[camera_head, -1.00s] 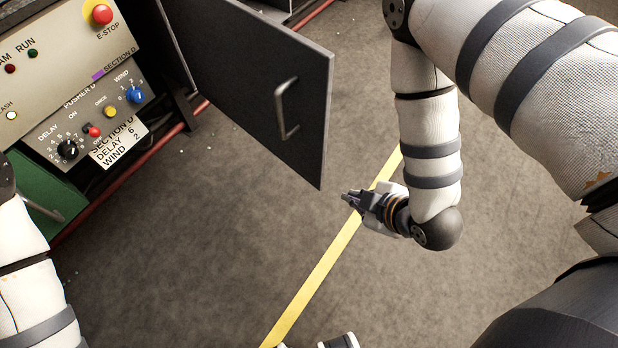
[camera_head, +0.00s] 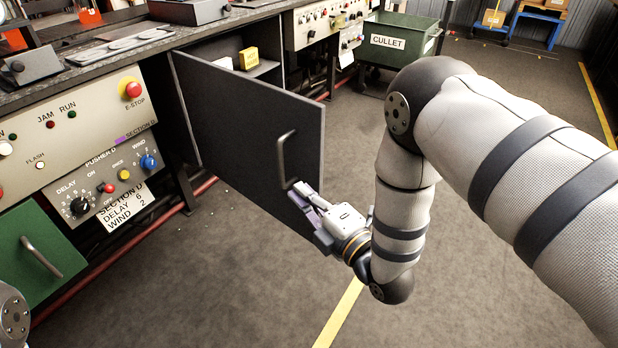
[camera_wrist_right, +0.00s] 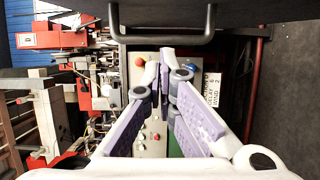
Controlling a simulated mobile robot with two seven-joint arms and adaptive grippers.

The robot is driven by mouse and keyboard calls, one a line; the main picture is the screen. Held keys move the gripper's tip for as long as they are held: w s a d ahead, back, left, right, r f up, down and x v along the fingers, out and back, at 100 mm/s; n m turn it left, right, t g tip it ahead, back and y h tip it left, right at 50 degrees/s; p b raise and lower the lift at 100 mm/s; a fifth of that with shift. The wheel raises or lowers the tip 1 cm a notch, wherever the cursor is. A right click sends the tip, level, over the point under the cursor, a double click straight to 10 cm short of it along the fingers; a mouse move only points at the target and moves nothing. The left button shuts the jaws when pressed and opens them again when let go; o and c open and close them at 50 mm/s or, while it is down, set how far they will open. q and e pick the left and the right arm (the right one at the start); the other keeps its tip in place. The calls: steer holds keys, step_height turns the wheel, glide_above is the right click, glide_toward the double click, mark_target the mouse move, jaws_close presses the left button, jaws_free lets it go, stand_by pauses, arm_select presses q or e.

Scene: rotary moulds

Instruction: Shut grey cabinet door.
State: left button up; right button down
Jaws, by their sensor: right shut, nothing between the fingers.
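The grey cabinet door (camera_head: 235,125) stands swung open from the bench front, showing the cabinet's inside behind it. Its bar handle (camera_head: 282,160) is near the door's free edge. My right gripper (camera_head: 298,193) is shut and empty, with its fingertips close to the lower end of the handle; I cannot tell whether they touch. In the right wrist view the door (camera_wrist_right: 260,10) is a dark panel along the top, with the handle (camera_wrist_right: 165,39) just above my right fingers (camera_wrist_right: 166,60). My left gripper is out of view.
Inside the cabinet a yellow box (camera_head: 249,58) sits on a shelf. A green cullet bin (camera_head: 400,42) stands farther back. The floor (camera_head: 240,280) in front is clear.

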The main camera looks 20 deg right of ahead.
mark_target(309, 176)
steer(key=w+d, duration=0.1)
steer(key=w, duration=0.2)
steer(key=w+d, duration=0.1)
steer(key=shift+w+d, duration=0.3)
steer(key=shift+w, duration=0.1)
